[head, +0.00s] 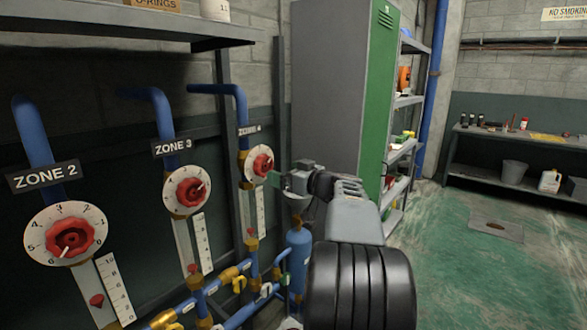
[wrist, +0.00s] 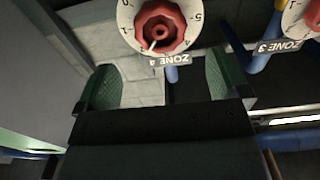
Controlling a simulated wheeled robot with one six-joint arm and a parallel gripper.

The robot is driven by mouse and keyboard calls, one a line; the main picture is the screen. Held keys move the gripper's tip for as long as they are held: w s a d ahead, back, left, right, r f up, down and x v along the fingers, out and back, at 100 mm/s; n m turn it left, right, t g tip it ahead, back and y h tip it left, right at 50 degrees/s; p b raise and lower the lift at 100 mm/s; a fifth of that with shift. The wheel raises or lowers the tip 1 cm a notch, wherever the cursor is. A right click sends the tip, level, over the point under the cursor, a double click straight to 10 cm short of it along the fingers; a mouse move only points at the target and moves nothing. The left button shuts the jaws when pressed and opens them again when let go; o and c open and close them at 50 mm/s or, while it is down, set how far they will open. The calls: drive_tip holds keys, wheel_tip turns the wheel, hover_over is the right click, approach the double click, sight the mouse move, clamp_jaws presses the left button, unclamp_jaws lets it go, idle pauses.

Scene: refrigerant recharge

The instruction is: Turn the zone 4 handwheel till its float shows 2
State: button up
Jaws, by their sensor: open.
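The zone 4 handwheel (head: 260,164) is a red knob on a white numbered dial, on the wall panel left of my gripper. It also shows upside down at the top of the wrist view (wrist: 161,28), with a white pointer line on it. The zone 4 label (wrist: 155,60) is beside the dial. A small red float (head: 251,232) sits low on the zone 4 scale (head: 260,212); its exact reading is too small to tell. My gripper (head: 284,180) is beside the dial. In the wrist view its green-padded jaws (wrist: 163,86) are apart and empty, with the handwheel beyond them.
The zone 3 dial (head: 187,189) and zone 2 dial (head: 66,233) stand to the left. Blue pipes and yellow valves (head: 229,275) run below. A blue cylinder (head: 299,258) stands under my arm. A grey and green cabinet (head: 343,80) is behind.

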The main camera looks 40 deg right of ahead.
sight(266, 168)
drive_tip(key=w+p, duration=0.4)
drive_tip(key=w+a+p, duration=0.1)
drive_tip(key=w+p, duration=0.1)
drive_tip(key=shift+r, duration=0.3)
drive_tip(key=shift+w+f, duration=0.15)
drive_tip(key=shift+f, duration=0.15)
drive_tip(key=shift+c, duration=0.3)
drive_tip(key=c, duration=0.8)
drive_tip(key=shift+c, duration=0.2)
drive_tip(key=n+b, duration=0.1)
drive_tip(key=b, duration=0.2)
drive_tip(key=shift+f, duration=0.15)
drive_tip(key=shift+b, duration=0.45)
drive_tip(key=shift+n+b, duration=0.6)
drive_tip(key=shift+b, duration=0.7)
drive_tip(key=shift+r+b, duration=0.2)
drive_tip(key=shift+b, duration=0.1)
drive_tip(key=shift+f+n+b, duration=0.2)
drive_tip(key=shift+n+b, duration=0.3)
drive_tip(key=shift+b, duration=0.45)
